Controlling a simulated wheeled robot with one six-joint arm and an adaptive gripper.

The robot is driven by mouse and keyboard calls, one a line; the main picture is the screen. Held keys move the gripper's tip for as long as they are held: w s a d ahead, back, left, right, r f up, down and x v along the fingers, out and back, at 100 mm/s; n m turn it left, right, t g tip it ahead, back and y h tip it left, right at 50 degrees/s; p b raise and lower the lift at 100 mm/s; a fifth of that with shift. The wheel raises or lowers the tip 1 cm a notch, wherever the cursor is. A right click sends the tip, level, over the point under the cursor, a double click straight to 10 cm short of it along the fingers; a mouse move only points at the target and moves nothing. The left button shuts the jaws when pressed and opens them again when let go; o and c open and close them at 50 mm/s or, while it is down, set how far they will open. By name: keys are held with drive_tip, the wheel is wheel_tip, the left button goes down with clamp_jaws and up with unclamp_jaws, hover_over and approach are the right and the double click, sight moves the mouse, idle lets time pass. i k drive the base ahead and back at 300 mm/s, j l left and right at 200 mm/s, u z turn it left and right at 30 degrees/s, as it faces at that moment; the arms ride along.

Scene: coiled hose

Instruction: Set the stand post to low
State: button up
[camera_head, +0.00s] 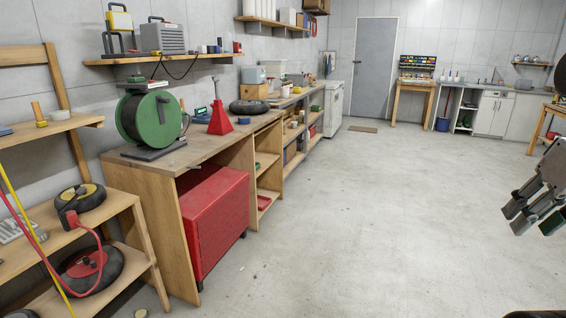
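A red stand (220,122) with a wide, tapering base stands upright on the wooden workbench (205,146), right of the green hose reel. A narrow post (217,91) rises from its top; its exact height setting is too small to tell. My gripper (534,216) shows at the right edge, over open floor and far from the stand. Its dark fingertips are apart with nothing seen between them.
A green reel (147,118) stands close left of the stand. A dark ring-shaped thing (249,106) lies behind it on the right. A red cabinet (215,218) sits under the bench. A shelf (160,59) hangs above. The grey floor (370,220) is clear.

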sight(216, 79)
drive_tip(key=i+j+u, duration=0.2)
drive_tip(key=i+u, duration=0.25)
drive_tip(key=i, duration=0.55)
drive_tip(key=i+l+u, duration=0.15)
drive_tip(key=i+u, duration=0.35)
drive_tip(key=i, duration=1.1)
